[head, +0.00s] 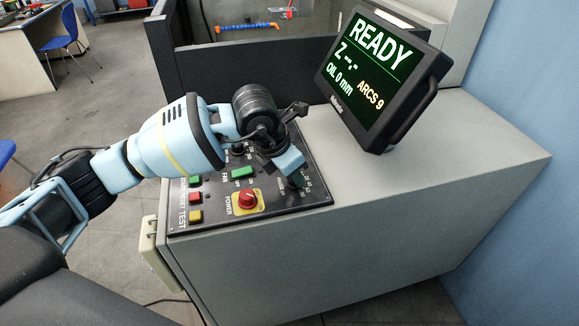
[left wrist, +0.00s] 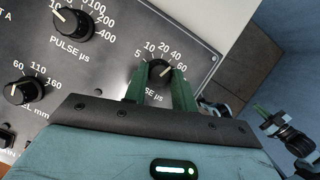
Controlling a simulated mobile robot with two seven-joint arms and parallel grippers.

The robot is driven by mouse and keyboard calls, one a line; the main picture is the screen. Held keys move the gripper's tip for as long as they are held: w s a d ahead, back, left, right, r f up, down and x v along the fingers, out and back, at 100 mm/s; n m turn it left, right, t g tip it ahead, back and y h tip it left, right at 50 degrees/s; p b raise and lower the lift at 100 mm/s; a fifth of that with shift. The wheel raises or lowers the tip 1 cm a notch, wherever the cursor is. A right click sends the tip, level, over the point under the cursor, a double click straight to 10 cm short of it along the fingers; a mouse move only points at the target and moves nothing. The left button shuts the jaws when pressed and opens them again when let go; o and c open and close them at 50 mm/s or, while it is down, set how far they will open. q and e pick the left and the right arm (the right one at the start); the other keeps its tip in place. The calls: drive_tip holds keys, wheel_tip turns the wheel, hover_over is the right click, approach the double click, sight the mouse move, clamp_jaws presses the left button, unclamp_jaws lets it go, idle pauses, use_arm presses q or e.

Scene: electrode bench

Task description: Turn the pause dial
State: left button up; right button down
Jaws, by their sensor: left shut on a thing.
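The control panel (head: 318,195) is a dark sloped plate with dials and coloured buttons. My left gripper (head: 296,180) is over its right part in the head view and hides the dial there. In the left wrist view, the green fingers of my left gripper (left wrist: 160,88) are shut on a black dial (left wrist: 158,70), one finger on each side. This dial has a scale from 5 to 60, and its white pointer is toward the upper right.
A pulse dial (left wrist: 72,24) and another dial (left wrist: 17,92) are close by on the panel. The red power knob (head: 247,200) sits near the panel's front edge. A screen (head: 380,78) reading READY stands behind. The grey cabinet top (head: 440,160) is clear at the right.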

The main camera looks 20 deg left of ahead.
use_arm(q)
drive_tip(key=shift+d+r+n+p, duration=0.1)
drive_tip(key=shift+r+n+p, duration=0.2)
drive_tip(key=shift+r+n, duration=0.15)
drive_tip(key=n+y+p, duration=0.1)
drive_tip(key=n, duration=0.1)
drive_tip(key=n+p, duration=0.1)
drive_tip(key=n, duration=0.1)
drive_tip(key=shift+f+t+y+p, duration=0.1)
drive_tip(key=shift+t+y+p, duration=0.25)
drive_tip(key=shift+t+y, duration=0.05)
drive_tip(key=shift+d+f+n+y+p, duration=0.1)
drive_tip(key=shift+f+n+y+p, duration=0.2)
drive_tip(key=shift+n+p, duration=0.4)
use_arm(e)
drive_tip(key=w+d+r+t, duration=0.1)
drive_tip(key=w+r, duration=0.4)
drive_tip(key=r, duration=0.1)
drive_tip(key=shift+r+t, duration=0.2)
drive_tip(key=shift+t, duration=0.1)
use_arm(q)
drive_tip(key=shift+n, duration=0.25)
use_arm(e)
drive_tip(key=shift+w+r, duration=0.1)
drive_tip(key=shift+w, duration=0.05)
use_arm(q)
drive_tip(key=o, duration=1)
drive_tip(key=shift+v, duration=3.9)
use_arm(e)
drive_tip(key=shift+r, duration=0.1)
